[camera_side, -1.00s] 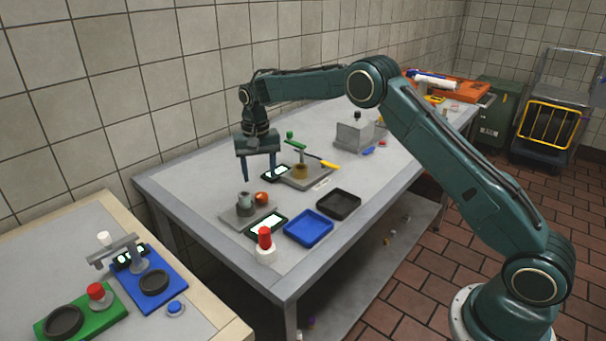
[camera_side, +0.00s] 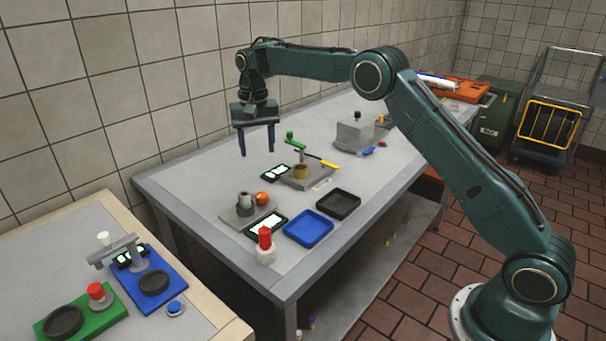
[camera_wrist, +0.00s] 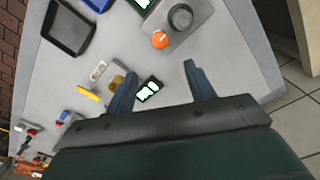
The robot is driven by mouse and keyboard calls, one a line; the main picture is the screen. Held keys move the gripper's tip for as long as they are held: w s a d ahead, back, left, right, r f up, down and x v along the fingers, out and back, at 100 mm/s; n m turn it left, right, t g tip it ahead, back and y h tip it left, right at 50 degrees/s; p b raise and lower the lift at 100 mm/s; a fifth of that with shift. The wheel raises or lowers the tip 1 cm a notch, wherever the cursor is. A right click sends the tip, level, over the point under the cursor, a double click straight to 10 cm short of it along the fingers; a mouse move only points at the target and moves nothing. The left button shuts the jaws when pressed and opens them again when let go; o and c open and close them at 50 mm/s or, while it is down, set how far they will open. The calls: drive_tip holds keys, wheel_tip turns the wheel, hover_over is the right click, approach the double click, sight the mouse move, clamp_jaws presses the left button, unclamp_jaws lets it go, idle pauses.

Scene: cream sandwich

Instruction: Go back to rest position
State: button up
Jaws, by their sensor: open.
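My gripper (camera_side: 257,153) hangs above the far left part of the grey table (camera_side: 200,195), fingers pointing down. Its two blue fingers are apart with nothing between them. In the wrist view my gripper (camera_wrist: 156,88) is also open and empty, with the table below. The fingertips are clear of the station with the brass-coloured cup (camera_side: 300,172) and of the station with the grey pot and orange ball (camera_side: 262,197).
A blue tray (camera_side: 308,229) and a black tray (camera_side: 338,204) lie near the table's front edge. A red-capped bottle (camera_side: 265,243) stands at the near corner. A grey box (camera_side: 355,134) stands farther back. A tiled wall (camera_side: 180,90) is close behind my gripper.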

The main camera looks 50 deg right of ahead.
drive_tip(key=s+a+r+n+t, duration=0.1)
drive_tip(key=s+r+n+t, duration=0.2)
drive_tip(key=s+r, duration=1.4)
drive_tip(key=s+f+n+t, duration=0.1)
drive_tip(key=s+f, duration=0.2)
drive_tip(key=s, duration=1)
drive_tip(key=s+f+n+t, duration=0.1)
drive_tip(key=s+f, duration=0.3)
drive_tip(key=s, duration=0.9)
drive_tip(key=shift+s+a+f+n+t, duration=0.25)
drive_tip(key=shift+a+n, duration=0.2)
drive_tip(key=shift+n, duration=0.35)
